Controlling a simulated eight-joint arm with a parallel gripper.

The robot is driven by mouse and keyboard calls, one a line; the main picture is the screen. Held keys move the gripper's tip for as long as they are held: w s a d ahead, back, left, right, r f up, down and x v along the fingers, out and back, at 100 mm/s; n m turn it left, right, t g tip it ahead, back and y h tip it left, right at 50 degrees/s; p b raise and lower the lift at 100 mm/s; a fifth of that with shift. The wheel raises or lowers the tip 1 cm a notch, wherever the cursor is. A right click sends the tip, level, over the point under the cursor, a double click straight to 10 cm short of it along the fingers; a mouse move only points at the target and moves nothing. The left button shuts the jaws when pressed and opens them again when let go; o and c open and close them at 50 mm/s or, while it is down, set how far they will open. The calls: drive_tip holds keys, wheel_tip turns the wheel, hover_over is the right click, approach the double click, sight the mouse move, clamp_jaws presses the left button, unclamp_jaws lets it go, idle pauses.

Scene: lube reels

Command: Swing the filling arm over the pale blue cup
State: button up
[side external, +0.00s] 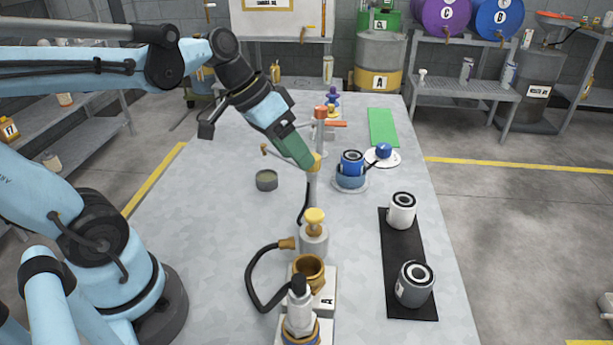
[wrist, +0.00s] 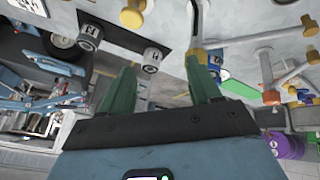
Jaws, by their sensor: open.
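My gripper (side external: 307,163) points down and right, its green fingers beside the brass collar on an upright grey post (side external: 312,190). In the wrist view the fingers (wrist: 160,66) are spread with nothing held. A brass-coloured post (wrist: 197,28) overlaps the right fingertip there; I cannot tell whether they touch. A thin arm with a brass end (side external: 265,149) reaches left behind the gripper and looks like the filling arm; its joint is partly hidden. A blue can (side external: 351,160) stands in a paler blue cup-like base (side external: 350,180), right of the post. I cannot tell whether this is the pale blue cup.
A small grey-green cup (side external: 266,181) stands left of the post. A red-handled post (side external: 320,125) is behind. A black hose (side external: 252,280) and brass cup (side external: 308,272) are in front. Filters stand on a black mat (side external: 400,250) at right. The table's left is clear.

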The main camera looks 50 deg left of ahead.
drive_tip(key=w+a+r+m+t+h, duration=0.2)
drive_tip(key=w+a+m+t+h, duration=0.1)
drive_tip(key=a+m+h, duration=0.85)
drive_tip(key=h, duration=0.2)
approach(320, 159)
drive_tip(key=shift+y, duration=0.25)
drive_tip(key=x, duration=1)
drive_tip(key=shift+r, duration=0.2)
drive_tip(key=shift+c, duration=0.2)
drive_tip(key=shift+m+g, duration=0.25)
drive_tip(key=shift+g, duration=0.05)
clamp_jaws()
